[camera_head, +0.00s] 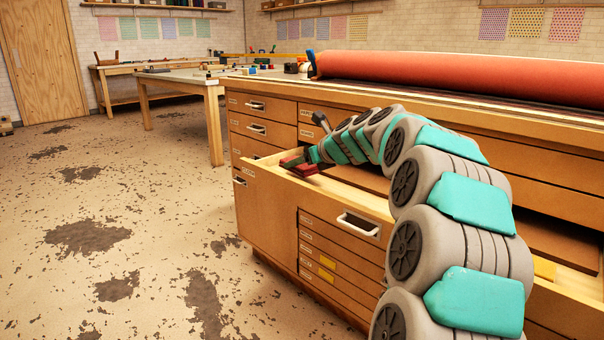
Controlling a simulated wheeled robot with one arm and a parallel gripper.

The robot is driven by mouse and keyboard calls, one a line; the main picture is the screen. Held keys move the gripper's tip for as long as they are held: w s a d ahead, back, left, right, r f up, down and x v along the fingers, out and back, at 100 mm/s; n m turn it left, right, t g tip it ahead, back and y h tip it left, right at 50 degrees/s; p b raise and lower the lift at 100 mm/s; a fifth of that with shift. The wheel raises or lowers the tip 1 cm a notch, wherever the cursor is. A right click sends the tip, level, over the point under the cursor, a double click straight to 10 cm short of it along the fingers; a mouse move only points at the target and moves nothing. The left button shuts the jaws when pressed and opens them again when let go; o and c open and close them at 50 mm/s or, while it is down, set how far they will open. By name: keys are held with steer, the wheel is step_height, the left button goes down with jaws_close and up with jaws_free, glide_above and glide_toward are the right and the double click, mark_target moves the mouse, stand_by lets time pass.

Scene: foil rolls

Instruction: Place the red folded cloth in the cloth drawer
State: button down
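A wide wooden drawer (356,198) of the cabinet is pulled open, with a white handle on its front. My gripper (306,161) is at the end of my grey and teal arm, over the left part of this open drawer. A small dark red piece (291,160), which looks like the red folded cloth, shows right at the gripper's tip, over the drawer opening. The fingers are too small and too overlapped to tell whether they grip it or have let it go. My arm hides much of the drawer's inside and its right part.
A large red roll (450,72) lies on top of the wooden cabinet (268,196). Shut drawers (257,129) are above and below the open one. Work tables (180,76) stand behind. The stained floor (130,220) at left is clear.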

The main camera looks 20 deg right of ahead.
steer(key=shift+f, duration=1.35)
jaws_free()
steer(key=shift+f, duration=0.15)
steer(key=p+v, duration=0.1)
steer(key=v, duration=1)
steer(key=shift+s+r, duration=0.1)
steer(key=shift+r, duration=0.15)
steer(key=shift+s+r, duration=0.1)
steer(key=shift+s, duration=0.25)
